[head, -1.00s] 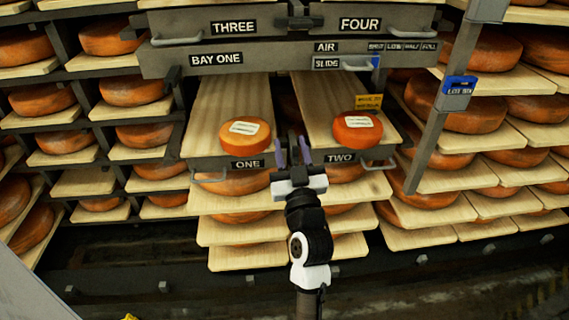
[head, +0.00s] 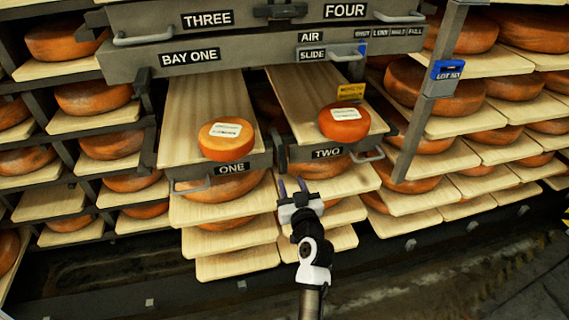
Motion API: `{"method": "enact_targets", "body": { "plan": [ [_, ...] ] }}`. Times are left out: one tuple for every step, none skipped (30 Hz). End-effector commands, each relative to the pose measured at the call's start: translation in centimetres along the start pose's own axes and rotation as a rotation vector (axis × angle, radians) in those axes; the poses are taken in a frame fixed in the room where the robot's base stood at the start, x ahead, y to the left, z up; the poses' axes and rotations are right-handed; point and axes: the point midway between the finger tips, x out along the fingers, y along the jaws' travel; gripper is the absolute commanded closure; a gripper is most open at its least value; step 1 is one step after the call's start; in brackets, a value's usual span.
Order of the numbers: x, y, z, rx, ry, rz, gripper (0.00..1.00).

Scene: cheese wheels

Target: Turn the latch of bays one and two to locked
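Board one, labelled ONE (head: 233,168), and board two, labelled TWO (head: 328,153), stick out side by side, each with an orange cheese wheel on it. A dark upright piece (head: 279,150), which looks like their latch, stands in the gap between the two front edges. It appears vertical, though it is small and dark.
Above is the grey BAY ONE panel (head: 190,57) with AIR and SLIDE labels. Drawers THREE (head: 207,19) and FOUR (head: 345,11) have a dark crosswise piece (head: 280,11) between them. Metal handles (head: 192,186) jut from the fronts. Cheese-laden shelves flank both sides; a post (head: 430,100) stands right.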

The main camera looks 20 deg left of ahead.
Motion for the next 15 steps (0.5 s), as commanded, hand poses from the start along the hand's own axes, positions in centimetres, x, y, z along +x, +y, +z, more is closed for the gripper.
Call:
{"method": "enact_targets", "body": {
  "plan": [
    [1.3, 0.0, -0.4, 0.0, 0.002, -0.001, 0.62],
    [1.9, 0.0, -0.4, 0.0, 0.001, -0.001, 0.62],
    [2.8, 0.0, -0.4, -0.001, 0.0, -0.001, 0.62],
    [3.4, 0.0, -0.3, 0.0, 0.001, -0.001, 0.62],
    [3.9, 0.0, -0.4, 0.0, 0.001, -0.001, 0.62],
    [4.6, -0.1, -0.3, 0.0, 0.0, -0.002, 0.62],
    [5.1, -0.1, -0.3, 0.0, 0.001, -0.002, 0.62],
    [5.5, 0.0, -0.3, 0.0, 0.001, -0.001, 0.62],
    [6.0, 0.0, -0.2, 0.0, 0.001, 0.0, 0.62],
    [6.4, 0.0, -0.2, 0.0, 0.001, 0.0, 0.62],
    [6.7, 0.0, -0.2, 0.0, 0.001, 0.0, 0.62],
    [7.0, 0.0, -0.1, 0.0, 0.0, 0.0, 0.62],
    [7.2, 0.0, -0.1, 0.0, 0.0, 0.0, 0.62],
    [7.3, 0.0, -0.1, 0.0, 0.001, 0.0, 0.62],
    [7.5, 0.0, -0.1, 0.0, 0.001, 0.001, 0.62]
  ]
}}
